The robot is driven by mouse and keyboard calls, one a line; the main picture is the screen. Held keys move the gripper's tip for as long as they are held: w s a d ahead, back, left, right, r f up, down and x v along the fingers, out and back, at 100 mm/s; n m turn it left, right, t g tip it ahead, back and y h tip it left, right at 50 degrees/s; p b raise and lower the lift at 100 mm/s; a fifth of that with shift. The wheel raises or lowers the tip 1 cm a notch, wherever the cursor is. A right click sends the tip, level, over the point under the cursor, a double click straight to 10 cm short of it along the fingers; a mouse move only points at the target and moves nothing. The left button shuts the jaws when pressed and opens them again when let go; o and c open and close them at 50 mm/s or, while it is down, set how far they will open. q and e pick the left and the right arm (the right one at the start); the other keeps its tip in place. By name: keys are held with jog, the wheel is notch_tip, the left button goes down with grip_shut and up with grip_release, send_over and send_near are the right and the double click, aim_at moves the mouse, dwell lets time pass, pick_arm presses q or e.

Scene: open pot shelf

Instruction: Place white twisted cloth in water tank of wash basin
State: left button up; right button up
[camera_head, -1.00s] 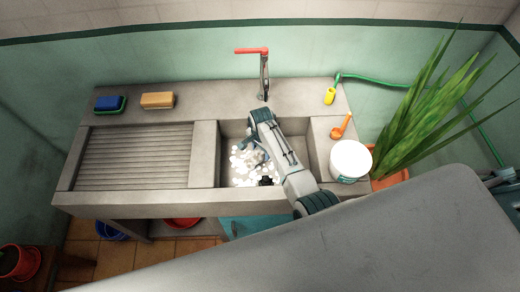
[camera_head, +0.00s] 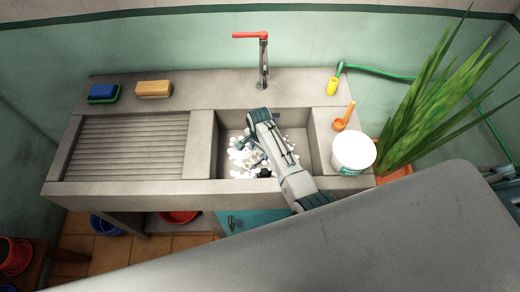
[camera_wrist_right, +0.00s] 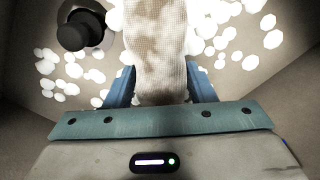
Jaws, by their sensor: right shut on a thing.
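My right gripper (camera_wrist_right: 158,88) is inside the basin's water tank (camera_head: 208,150). In the right wrist view its two blue fingers are shut on the white twisted cloth (camera_wrist_right: 155,40), which extends up and out of the picture between them. The cloth looks pale and stained. In the head view my right arm hides most of the cloth and the fingertips are hard to make out. White foam bubbles (camera_head: 243,158) cover part of the tank floor. Whether the cloth touches the tank floor is not clear. My left gripper is not in view.
A ribbed washboard (camera_head: 125,148) fills the basin's left side. A red-handled tap (camera_head: 263,60) stands behind the tank. A white bucket (camera_head: 353,152) stands on the right ledge. A black plug (camera_wrist_right: 80,30) is inside the tank.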

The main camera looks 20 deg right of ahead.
jog(key=o, duration=0.9)
jog(key=shift+f, duration=0.1)
jog(key=shift+o, duration=1)
jog(key=shift+w, duration=0.1)
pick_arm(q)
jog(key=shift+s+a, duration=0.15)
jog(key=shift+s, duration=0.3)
pick_arm(e)
jog(key=shift+r, duration=0.3)
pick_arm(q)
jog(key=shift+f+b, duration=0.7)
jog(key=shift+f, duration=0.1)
pick_arm(e)
notch_tip(320, 180, up, 12)
jog(key=shift+f, duration=0.1)
